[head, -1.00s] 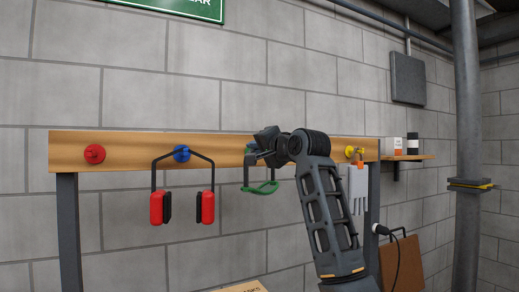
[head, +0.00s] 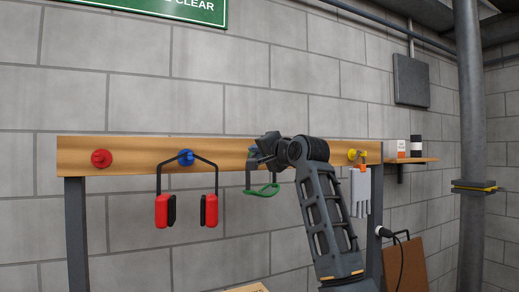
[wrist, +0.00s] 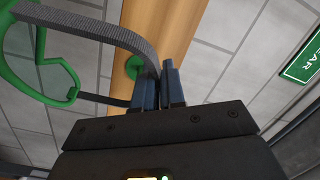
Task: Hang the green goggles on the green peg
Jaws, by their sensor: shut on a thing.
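The green goggles (head: 262,190) hang below my gripper (head: 258,154) in front of the board in the head view. Their green frame (wrist: 38,65) and grey strap (wrist: 105,31) fill the left of the wrist view. My gripper (wrist: 161,88) is shut on the strap. The green peg (wrist: 133,67) is on the wooden board just beyond the fingertips, partly covered by the strap. In the wrist view it appears between the two sides of the strap; I cannot tell whether the strap is around it. In the head view my gripper mostly hides the peg.
Red earmuffs (head: 163,211) hang on the blue peg (head: 186,157), left of my gripper. The red peg (head: 101,159) is bare. White gloves (head: 361,190) hang at the yellow peg (head: 355,155) on the right. A small shelf (head: 412,160) holds two containers.

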